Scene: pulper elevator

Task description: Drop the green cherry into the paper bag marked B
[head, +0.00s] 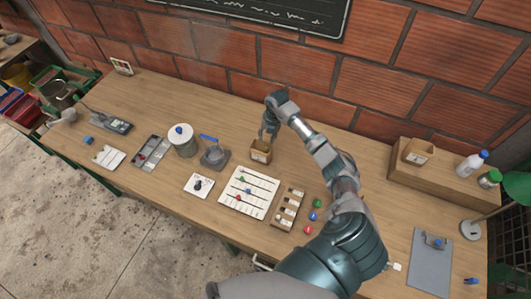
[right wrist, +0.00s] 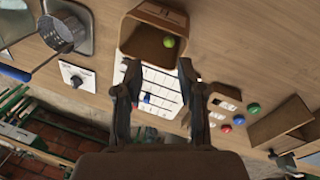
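The green cherry (right wrist: 168,42) shows within the open mouth of a brown paper bag (right wrist: 140,40) in the right wrist view. I cannot tell whether it rests on the bottom or is above it. In the head view this bag (head: 260,155) stands upright near the wall side of the bench, with a pale label too small to read. My right gripper (head: 269,137) is just above the bag. In the right wrist view its two fingers (right wrist: 159,66) are spread apart with nothing between them. My left gripper is not in view.
Another paper bag (head: 418,152) stands on the wooden shelf (head: 440,170) at the right. A lined card (head: 250,200) with small coloured pieces and a sectioned tray (head: 286,210) lie in front of the bag. A lidded pot (head: 184,142) stands left.

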